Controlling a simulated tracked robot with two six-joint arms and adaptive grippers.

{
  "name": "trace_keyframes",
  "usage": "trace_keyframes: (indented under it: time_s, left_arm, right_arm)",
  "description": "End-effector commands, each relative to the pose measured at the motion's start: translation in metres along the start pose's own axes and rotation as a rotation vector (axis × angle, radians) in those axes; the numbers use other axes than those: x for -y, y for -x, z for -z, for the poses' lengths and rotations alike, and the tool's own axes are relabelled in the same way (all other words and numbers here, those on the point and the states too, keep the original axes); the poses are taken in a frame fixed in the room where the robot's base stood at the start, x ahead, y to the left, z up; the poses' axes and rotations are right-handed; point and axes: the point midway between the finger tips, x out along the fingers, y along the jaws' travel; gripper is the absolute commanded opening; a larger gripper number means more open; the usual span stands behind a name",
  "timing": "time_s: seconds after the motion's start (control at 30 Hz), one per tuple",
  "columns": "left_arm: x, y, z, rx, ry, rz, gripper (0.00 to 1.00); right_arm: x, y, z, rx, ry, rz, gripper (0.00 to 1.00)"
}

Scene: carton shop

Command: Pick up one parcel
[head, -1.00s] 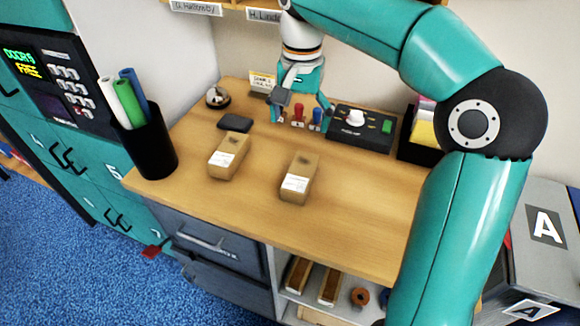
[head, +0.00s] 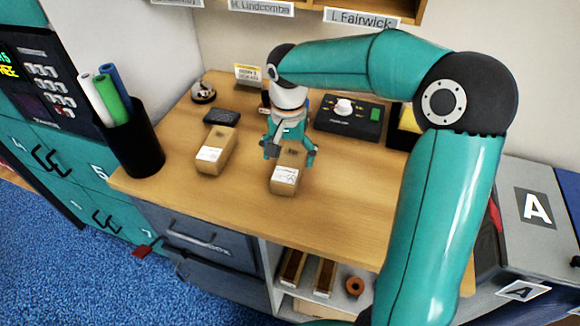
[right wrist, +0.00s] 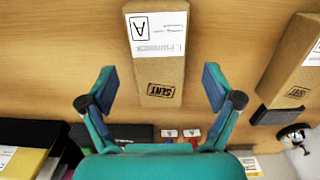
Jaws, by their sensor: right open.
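Two brown parcels with white labels lie on the wooden counter (head: 240,205). The right parcel (head: 284,181) has my right gripper (head: 289,156) over its far end, one finger to each side. The left parcel (head: 214,153) lies apart from the gripper. In the right wrist view, my open right gripper (right wrist: 160,80) faces the right parcel (right wrist: 157,55), whose stamped end lies between the fingertips with a gap on each side. Its label bears an A and its stamp reads SENT. The left parcel (right wrist: 293,68) shows at that view's right edge. My left gripper is out of view.
A black cup (head: 134,145) with rolled tubes stands at the counter's left edge. The front strip of counter is clear.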

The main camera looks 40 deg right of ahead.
Motion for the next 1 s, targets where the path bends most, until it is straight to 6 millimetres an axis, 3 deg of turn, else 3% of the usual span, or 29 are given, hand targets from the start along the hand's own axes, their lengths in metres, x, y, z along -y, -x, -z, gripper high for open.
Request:
trace_keyframes:
  time_s: [0.2, 0.47, 0.9, 1.0]
  left_arm:
    - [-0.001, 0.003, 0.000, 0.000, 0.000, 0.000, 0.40]
    - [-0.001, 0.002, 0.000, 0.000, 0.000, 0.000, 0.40]
    - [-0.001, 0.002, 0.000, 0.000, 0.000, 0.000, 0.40]
    - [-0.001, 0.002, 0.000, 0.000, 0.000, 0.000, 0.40]
  right_arm:
    - [-0.001, -0.028, 0.000, 0.002, 0.000, -0.002, 0.90]
    - [-0.001, -0.031, 0.000, 0.000, -0.001, 0.000, 0.90]
    - [-0.001, -0.031, 0.000, 0.000, -0.001, 0.000, 0.20]
    - [-0.001, -0.030, 0.000, 0.000, -0.001, 0.001, 0.19]
